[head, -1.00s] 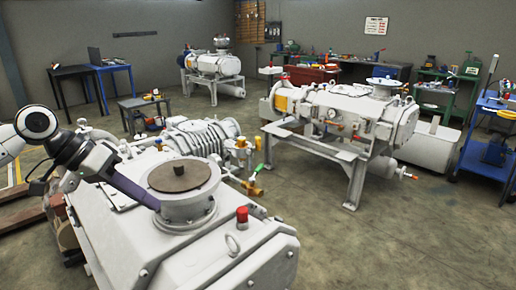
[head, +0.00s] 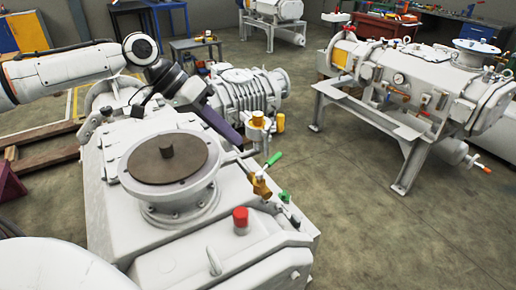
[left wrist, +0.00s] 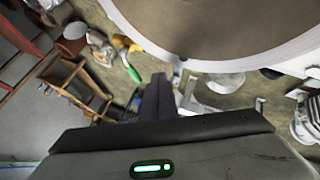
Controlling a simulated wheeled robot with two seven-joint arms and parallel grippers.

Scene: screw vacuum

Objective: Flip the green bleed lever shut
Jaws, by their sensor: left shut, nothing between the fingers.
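The green bleed lever (head: 274,159) sticks up and to the right from a brass valve (head: 261,187) on the near pump's right side. The lever also shows in the left wrist view (left wrist: 133,74), left of the fingertips. My left gripper (head: 238,142) is shut and empty. It reaches across behind the flange, with its purple fingers pointing down and right toward the valve pipework. In the head view its tip is left of and slightly above the lever, with a gap between them. My right gripper is not in view.
The flange with its brown disc (head: 168,160) stands left of the valve. A red cap (head: 240,217) is in front, and a yellow-topped fitting (head: 258,119) stands behind the lever. A second pump (head: 425,80) stands to the right across clear floor.

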